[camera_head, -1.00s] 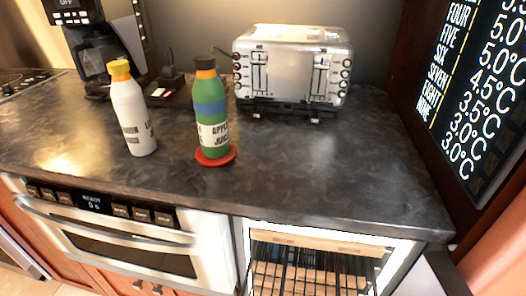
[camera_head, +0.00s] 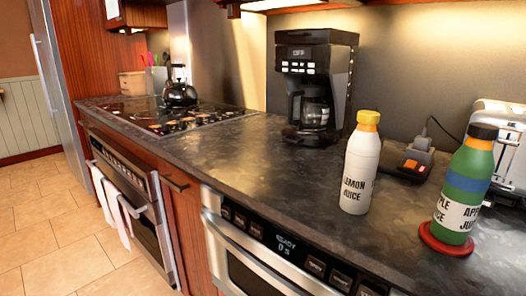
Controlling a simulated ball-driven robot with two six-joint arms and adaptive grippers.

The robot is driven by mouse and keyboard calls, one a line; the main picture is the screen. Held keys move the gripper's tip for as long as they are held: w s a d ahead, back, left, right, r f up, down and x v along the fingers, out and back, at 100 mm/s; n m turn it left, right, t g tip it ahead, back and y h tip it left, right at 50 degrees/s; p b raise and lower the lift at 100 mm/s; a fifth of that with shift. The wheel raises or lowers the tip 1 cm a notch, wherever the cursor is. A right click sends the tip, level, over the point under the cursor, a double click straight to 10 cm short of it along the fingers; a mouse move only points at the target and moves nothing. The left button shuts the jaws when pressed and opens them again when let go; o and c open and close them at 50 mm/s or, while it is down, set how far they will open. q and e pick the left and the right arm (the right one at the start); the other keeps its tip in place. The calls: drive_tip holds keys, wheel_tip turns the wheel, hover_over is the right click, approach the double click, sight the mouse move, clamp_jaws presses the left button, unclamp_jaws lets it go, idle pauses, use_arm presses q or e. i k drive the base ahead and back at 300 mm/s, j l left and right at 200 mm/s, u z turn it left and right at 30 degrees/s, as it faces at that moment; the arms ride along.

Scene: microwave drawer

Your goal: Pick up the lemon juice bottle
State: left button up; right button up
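The lemon juice bottle (camera_head: 358,172) is white with a yellow cap and black lettering. It stands upright on the dark countertop (camera_head: 270,176), right of the middle of the head view, near the counter's front edge. Its label faces me. Neither of my grippers shows in the head view, and nothing is touching the bottle.
A green apple juice bottle (camera_head: 463,190) stands on a red coaster (camera_head: 445,241) to the right. A black coffee maker (camera_head: 312,85) stands behind the lemon bottle. A toaster (camera_head: 506,140) is at the far right. A kettle (camera_head: 180,90) sits on the cooktop. Tiled floor lies at left.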

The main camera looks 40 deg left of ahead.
sight(363, 153)
drive_tip(key=j+u, duration=0.3)
drive_tip(key=k+j, duration=0.1)
drive_tip(key=j, duration=0.6)
drive_tip(key=k+j, duration=0.15)
drive_tip(key=j, duration=0.2)
